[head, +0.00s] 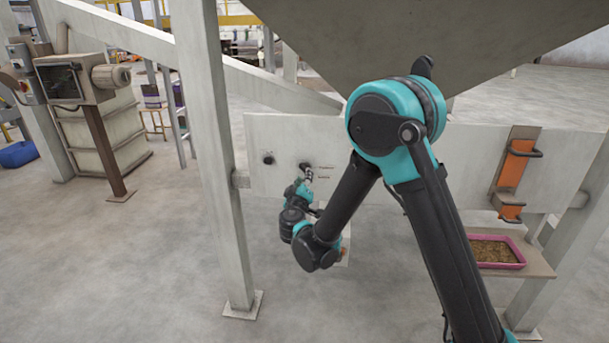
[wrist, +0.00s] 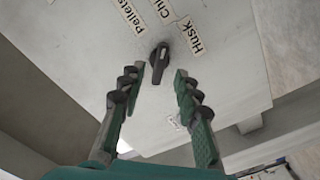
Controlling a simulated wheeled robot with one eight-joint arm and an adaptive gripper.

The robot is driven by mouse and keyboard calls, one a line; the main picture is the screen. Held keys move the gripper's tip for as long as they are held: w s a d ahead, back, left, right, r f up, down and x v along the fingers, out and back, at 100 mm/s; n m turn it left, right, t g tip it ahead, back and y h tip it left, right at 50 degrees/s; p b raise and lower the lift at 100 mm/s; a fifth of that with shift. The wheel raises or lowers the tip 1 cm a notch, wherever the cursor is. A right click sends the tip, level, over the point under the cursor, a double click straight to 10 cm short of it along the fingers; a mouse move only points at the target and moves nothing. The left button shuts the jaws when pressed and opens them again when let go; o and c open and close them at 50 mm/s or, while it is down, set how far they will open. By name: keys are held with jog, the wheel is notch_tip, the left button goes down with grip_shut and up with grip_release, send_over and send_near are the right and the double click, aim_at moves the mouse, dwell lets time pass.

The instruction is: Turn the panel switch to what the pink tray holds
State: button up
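The panel switch (wrist: 160,62) is a black knob with a small white mark, in the upper middle of the wrist view. Labels fan around it: "Pellets" (wrist: 128,19), a partly cut-off "Chi…" (wrist: 162,8) and "Husk" (wrist: 194,38). I cannot tell surely which label it points at. My gripper (wrist: 156,78) is open, one finger on each side below the knob, with a gap visible on both sides. In the head view my gripper (head: 307,177) is close to the panel. The pink tray (head: 500,267) holds brown-tan loose material (head: 491,251), too small to identify surely.
The pale panel (head: 262,184) hangs below a large hopper (head: 330,35) between posts.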

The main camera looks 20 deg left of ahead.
jog(key=v, duration=0.8)
jog(key=w+d+f+m+g+h, duration=0.1)
jog(key=w+d+m+g+h, duration=0.15)
jog(key=d, duration=0.85)
jog(key=w+d+f+m+g+h, duration=0.1)
jog(key=d+m+g+h, duration=0.15)
jog(key=d, duration=0.85)
jog(key=w+d+f+m+g+h, duration=0.1)
jog(key=d+m+h, duration=0.15)
jog(key=d, duration=0.85)
jog(key=s+d+f+m+g, duration=0.1)
jog(key=s+d+f+g, duration=0.15)
jog(key=s+d, duration=0.35)
jog(key=s+d+f+m+g, duration=0.1)
jog(key=s+d+g, duration=0.25)
jog(key=d, duration=0.35)
jog(key=s+d+f+m+g+y, duration=0.1)
jog(key=s+d+f+m+y, duration=0.1)
jog(key=s, duration=0.9)
jog(key=shift+d+f+y, duration=0.2)
jog(key=shift+f+y, duration=0.35)
jog(key=shift+f, duration=0.15)
jog(key=shift+o, duration=0.3)
